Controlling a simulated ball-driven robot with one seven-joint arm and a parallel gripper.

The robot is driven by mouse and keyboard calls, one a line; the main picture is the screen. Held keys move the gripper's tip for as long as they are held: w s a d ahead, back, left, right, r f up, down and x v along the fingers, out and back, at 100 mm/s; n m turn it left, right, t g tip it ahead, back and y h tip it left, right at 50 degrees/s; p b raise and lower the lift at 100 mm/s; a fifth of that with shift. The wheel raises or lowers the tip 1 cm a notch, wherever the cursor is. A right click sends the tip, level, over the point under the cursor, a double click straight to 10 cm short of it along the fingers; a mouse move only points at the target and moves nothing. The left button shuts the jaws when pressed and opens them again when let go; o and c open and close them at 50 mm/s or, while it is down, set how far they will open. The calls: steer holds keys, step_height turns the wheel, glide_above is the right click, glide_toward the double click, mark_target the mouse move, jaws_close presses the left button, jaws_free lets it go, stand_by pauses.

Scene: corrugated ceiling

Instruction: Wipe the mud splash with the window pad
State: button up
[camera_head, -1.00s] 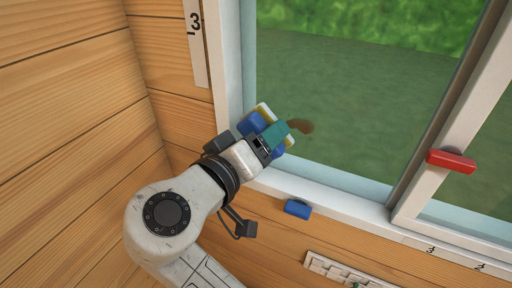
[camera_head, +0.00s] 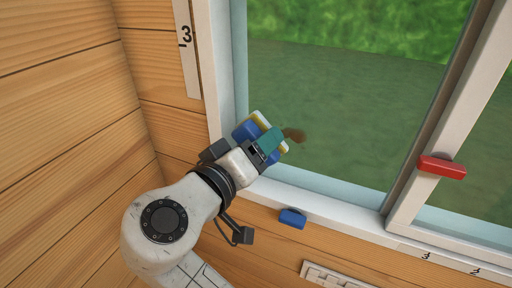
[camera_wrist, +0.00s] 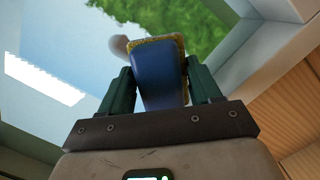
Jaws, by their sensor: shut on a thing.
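The window pad (camera_head: 242,131) is blue with a yellow and white edge. My gripper (camera_head: 274,139) is shut on it, with the teal fingers on either side of its blue body in the wrist view (camera_wrist: 158,78). The pad is at the lower left corner of the window pane, its yellow edge toward the glass. The mud splash (camera_head: 295,135) is a brown smear on the glass just right of the pad and fingers. In the wrist view the splash (camera_wrist: 119,45) shows as a blurred patch beside the pad's upper left edge. I cannot tell whether the pad touches the glass.
The white window frame (camera_head: 330,205) runs below and left of the pad. A red block (camera_head: 442,167) sits on the upright sash at right, and a blue block (camera_head: 292,218) sits below the sill. A wooden wall (camera_head: 70,110) stands close at left. The glass right of the splash is clear.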

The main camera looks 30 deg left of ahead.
mark_target(280, 147)
steer(key=shift+w, duration=0.8)
steer(key=shift+w+d, duration=0.2)
steer(key=shift+d, duration=3.4)
steer(key=shift+a, duration=1.85)
steer(key=shift+s+a, duration=0.1)
steer(key=shift+a, duration=1.7)
steer(key=s+p, duration=0.1)
steer(key=s, duration=0.5)
steer(key=shift+d, duration=0.2)
steer(key=shift+s, duration=0.15)
